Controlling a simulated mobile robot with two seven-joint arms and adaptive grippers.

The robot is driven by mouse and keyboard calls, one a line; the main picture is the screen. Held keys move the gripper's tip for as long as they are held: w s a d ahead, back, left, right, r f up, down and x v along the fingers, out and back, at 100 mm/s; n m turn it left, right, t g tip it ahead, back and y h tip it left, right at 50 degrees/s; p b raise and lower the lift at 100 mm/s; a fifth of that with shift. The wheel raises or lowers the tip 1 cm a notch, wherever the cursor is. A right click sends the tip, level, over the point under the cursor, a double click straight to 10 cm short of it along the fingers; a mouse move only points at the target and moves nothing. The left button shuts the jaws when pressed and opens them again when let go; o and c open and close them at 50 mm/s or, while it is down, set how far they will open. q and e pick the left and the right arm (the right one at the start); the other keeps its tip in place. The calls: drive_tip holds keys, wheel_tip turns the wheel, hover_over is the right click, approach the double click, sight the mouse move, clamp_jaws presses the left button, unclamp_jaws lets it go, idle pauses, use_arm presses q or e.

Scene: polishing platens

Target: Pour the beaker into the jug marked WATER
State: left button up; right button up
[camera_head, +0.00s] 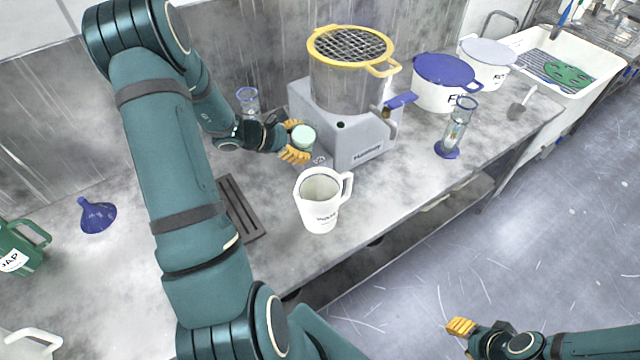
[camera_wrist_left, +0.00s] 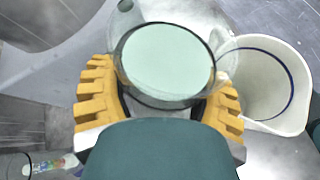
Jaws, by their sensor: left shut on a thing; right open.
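My left gripper (camera_head: 295,141) is shut on a clear beaker (camera_head: 304,137) filled with pale green liquid. In the left wrist view the beaker (camera_wrist_left: 165,62) sits between the yellow fingers (camera_wrist_left: 160,105), its liquid surface seen from above. The white jug (camera_head: 318,203) stands upright on the bench, nearer the front edge than the beaker; its dark marking is small and hard to read. In the left wrist view the jug (camera_wrist_left: 292,66) is just right of the beaker, with a blue ring inside. My right gripper (camera_head: 461,327) is open and empty over the floor.
A grey machine (camera_head: 355,140) with a yellow-rimmed sieve pot stands behind the jug. A blue-based cylinder (camera_head: 447,152) and lidded tubs (camera_head: 440,95) are to the right. A dark slotted tray (camera_head: 240,210), blue funnel (camera_head: 97,215) and green soap jug (camera_head: 22,250) are left.

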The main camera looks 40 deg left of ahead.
use_arm(q)
drive_tip(key=shift+s+r, duration=0.2)
